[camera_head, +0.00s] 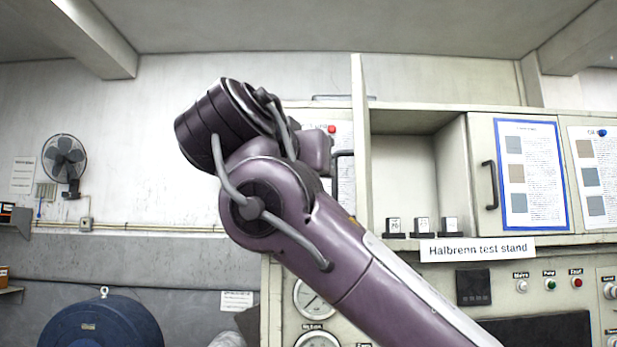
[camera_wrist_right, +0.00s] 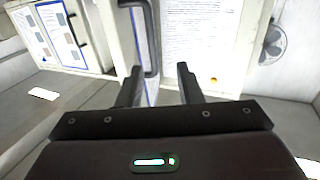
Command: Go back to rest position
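My right arm (camera_head: 300,215) rises from the lower right in the head view and bends at the wrist near the middle. Its gripper is hidden there. In the right wrist view my right gripper (camera_wrist_right: 158,88) has its two black fingers apart, with nothing held. A dark bar handle (camera_wrist_right: 150,40) on a pale cabinet door (camera_wrist_right: 118,22) shows beyond and between the fingers. Part of this handle (camera_head: 340,155) also shows just right of the wrist in the head view. My left gripper is not in view.
The test stand has an open compartment (camera_head: 400,180) with small labelled blocks (camera_head: 422,227) near it. A closed-looking door with a handle (camera_head: 489,185) is to its right. Gauges (camera_head: 312,300) and buttons (camera_head: 550,284) sit below. A blue motor (camera_head: 103,325) stands lower left.

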